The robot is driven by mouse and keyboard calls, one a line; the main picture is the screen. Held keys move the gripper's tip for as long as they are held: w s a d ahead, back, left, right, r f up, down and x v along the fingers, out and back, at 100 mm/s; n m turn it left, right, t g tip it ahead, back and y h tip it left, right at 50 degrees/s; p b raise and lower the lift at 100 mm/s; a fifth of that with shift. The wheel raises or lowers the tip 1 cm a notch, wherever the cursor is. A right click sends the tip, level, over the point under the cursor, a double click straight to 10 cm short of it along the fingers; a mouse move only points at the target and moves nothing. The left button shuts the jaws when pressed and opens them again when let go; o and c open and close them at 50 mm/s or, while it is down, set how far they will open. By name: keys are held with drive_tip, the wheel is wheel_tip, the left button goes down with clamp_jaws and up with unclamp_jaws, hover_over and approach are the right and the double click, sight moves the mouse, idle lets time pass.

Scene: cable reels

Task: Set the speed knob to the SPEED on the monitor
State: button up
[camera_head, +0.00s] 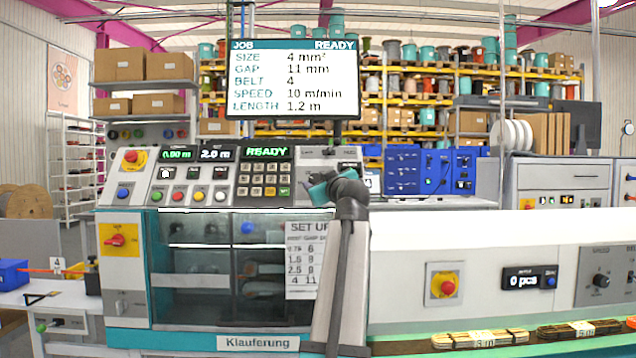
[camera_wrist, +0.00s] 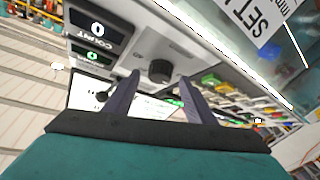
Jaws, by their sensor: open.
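The monitor (camera_head: 293,80) in the head view reads SPEED 10 m/min, below SIZE, GAP and BELT and above LENGTH 1.2 m. A dark knob (camera_head: 601,281) sits under a faint SPEED label on the panel at far right. My gripper shows in the wrist view (camera_wrist: 160,76) with its two dark fingers apart and empty. A round black knob (camera_wrist: 159,70) appears between and beyond the fingertips; I cannot tell which knob it is or whether anything touches it. In the head view my teal gripper body is by the console's right end, its fingers hidden.
The console (camera_head: 205,175) has several buttons, a keypad and a red emergency stop. A set-up sheet (camera_head: 305,262) hangs below it. Another red stop button (camera_head: 446,287) and a counter display (camera_head: 529,279) are on the right-hand panel. Cable coils (camera_head: 480,339) lie along the front.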

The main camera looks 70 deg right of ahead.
drive_tip(key=r+v, duration=0.1)
drive_tip(key=v, duration=1)
drive_tip(key=shift+s+a+f, duration=0.2)
drive_tip(key=shift+a+f, duration=0.2)
drive_tip(key=shift+f, duration=0.05)
drive_tip(key=shift+s, duration=0.1)
